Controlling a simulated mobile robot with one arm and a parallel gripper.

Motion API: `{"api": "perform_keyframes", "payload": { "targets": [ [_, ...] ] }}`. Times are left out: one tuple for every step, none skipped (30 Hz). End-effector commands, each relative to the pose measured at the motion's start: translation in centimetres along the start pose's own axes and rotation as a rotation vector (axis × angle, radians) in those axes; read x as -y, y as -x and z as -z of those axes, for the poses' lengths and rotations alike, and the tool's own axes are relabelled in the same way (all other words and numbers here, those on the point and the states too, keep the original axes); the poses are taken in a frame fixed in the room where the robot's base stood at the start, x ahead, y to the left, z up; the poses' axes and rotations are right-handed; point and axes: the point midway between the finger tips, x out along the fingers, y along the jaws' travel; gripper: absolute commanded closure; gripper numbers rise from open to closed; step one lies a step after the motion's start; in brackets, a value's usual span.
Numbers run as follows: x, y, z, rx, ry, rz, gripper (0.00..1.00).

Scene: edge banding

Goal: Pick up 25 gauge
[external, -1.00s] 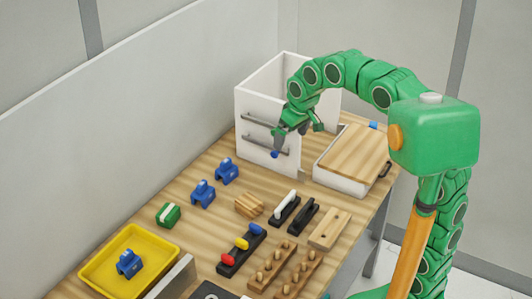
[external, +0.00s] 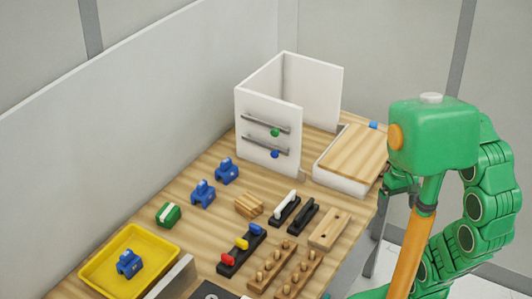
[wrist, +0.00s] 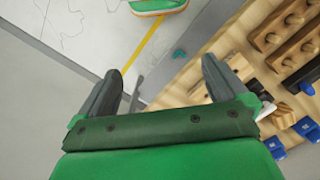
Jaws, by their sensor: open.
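Blue block-shaped pieces that may be gauges stand on the table: one (external: 202,195) left of the middle, another (external: 227,171) behind it, and one (external: 129,264) in the yellow tray (external: 88,272). A green block with a white stripe (external: 167,214) stands nearby. No mark reading 25 is legible. Two blue pieces with small pale labels show at the right of the wrist view, one here (wrist: 305,127) and one at the lower edge (wrist: 274,148). My gripper (wrist: 162,66) is open and empty, over the floor beside the table edge, apart from all pieces.
Peg racks (external: 272,264), black-based handles (external: 303,215) and a coloured-knob rack (external: 240,250) crowd the front. Some table between the box and blue pieces is bare.

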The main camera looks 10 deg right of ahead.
Motion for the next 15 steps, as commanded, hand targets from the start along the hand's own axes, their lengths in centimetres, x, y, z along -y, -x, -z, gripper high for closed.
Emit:
{"api": "perform_keyframes", "payload": {
  "targets": [
    [-0.4,-0.6,-1.1,0.011,-0.018,0.001,0.0],
    [-0.5,-0.9,-1.7,0.019,-0.027,0.002,0.0],
    [-0.7,-1.3,-2.4,0.029,-0.037,0.002,0.0],
    [-0.8,-1.5,-2.8,0.034,-0.042,0.003,0.0],
    [-0.8,-1.7,-3.1,0.038,-0.047,0.003,0.0],
    [-0.9,-1.9,-3.5,0.041,-0.052,0.003,0.0],
    [-1.0,-2.0,-3.6,0.043,-0.055,0.003,0.0],
    [-1.0,-2.0,-3.8,0.044,-0.057,0.004,0.0],
    [-1.0,-2.1,-3.9,0.045,-0.059,0.004,0.0],
    [-1.0,-2.1,-3.9,0.046,-0.059,0.004,0.0],
    [-1.0,-2.1,-3.9,0.046,-0.059,0.004,0.03],
    [-1.0,-2.1,-3.9,0.046,-0.059,0.004,0.09],
    [-1.0,-2.1,-3.9,0.046,-0.059,0.004,0.14],
    [-1.0,-2.1,-3.9,0.046,-0.059,0.004,0.18],
    [-1.0,-2.1,-3.9,0.046,-0.058,0.004,0.19]
  ]
}}
